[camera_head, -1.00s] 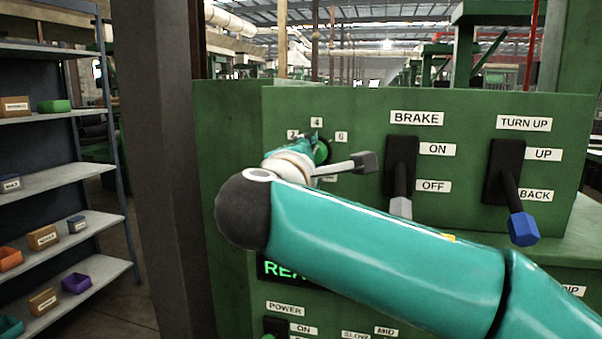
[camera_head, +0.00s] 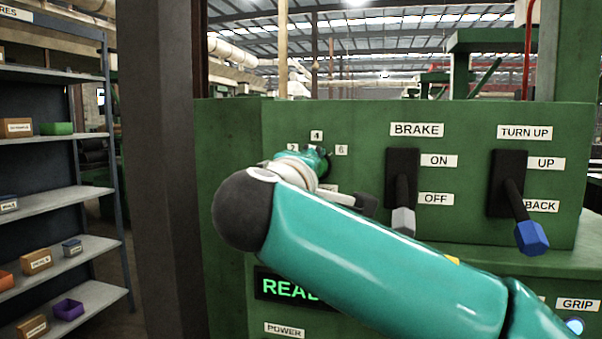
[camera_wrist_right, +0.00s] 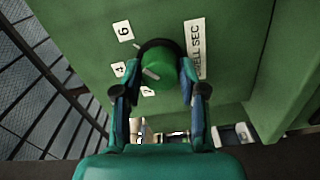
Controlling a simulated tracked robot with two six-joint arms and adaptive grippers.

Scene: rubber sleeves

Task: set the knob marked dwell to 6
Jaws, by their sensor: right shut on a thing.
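The green dwell knob (camera_wrist_right: 157,68) sits on the green panel with a dark ring around its base. Its white pointer mark lies on the side of the 4 and the lowest number; I cannot tell exactly which value it meets. The 6 label (camera_wrist_right: 123,31) and 4 label (camera_wrist_right: 118,69) are beside it, and a label ending "ELL SEC" (camera_wrist_right: 196,49) is on the other side. My right gripper (camera_wrist_right: 160,80) has a finger on each side of the knob and is shut on it. In the head view my right gripper (camera_head: 318,160) mostly hides the knob. My left gripper is not in view.
To the right are the brake lever (camera_head: 403,219) with a grey tip and the turn up lever (camera_head: 531,237) with a blue tip. A lit green display (camera_head: 280,286) sits below, partly behind my right arm. A shelf (camera_head: 60,206) with small boxes stands at left.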

